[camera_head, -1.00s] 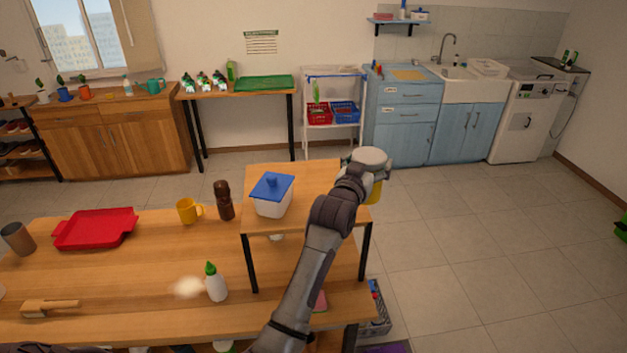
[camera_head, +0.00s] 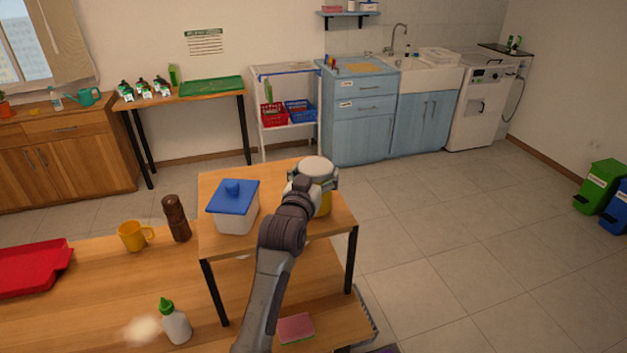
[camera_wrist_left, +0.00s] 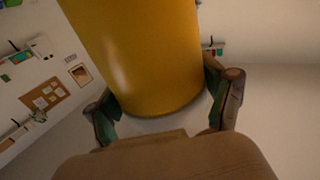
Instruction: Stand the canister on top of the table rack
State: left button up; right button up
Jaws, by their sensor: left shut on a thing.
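The yellow canister (camera_head: 324,204) is mostly hidden behind my left wrist in the head view. It fills the top middle of the left wrist view (camera_wrist_left: 145,50), with a finger on each side. My left gripper (camera_head: 316,186) is shut on it. In the head view the canister overlaps the right back part of the table rack's top (camera_head: 275,218). I cannot tell whether its base touches the wood. The rack is a small wooden shelf with black legs, standing at the table's right end. My right gripper is not in view.
A white box with a blue lid (camera_head: 233,205) stands on the rack's left part. A brown bottle (camera_head: 176,219), yellow mug (camera_head: 134,235), red tray (camera_head: 30,268) and green-capped bottle (camera_head: 174,322) are on the table (camera_head: 100,290). A pink sponge (camera_head: 296,328) lies below the rack top.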

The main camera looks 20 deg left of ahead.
pick_arm(q)
jog(key=shift+w+f, duration=0.2)
jog(key=shift+f, duration=0.2)
jog(key=shift+w+a, duration=0.25)
jog(key=o, duration=1.1)
jog(key=shift+s+a, duration=0.1)
jog(key=shift+a, duration=0.05)
jog(key=shift+o, duration=0.2)
jog(key=shift+s, duration=0.15)
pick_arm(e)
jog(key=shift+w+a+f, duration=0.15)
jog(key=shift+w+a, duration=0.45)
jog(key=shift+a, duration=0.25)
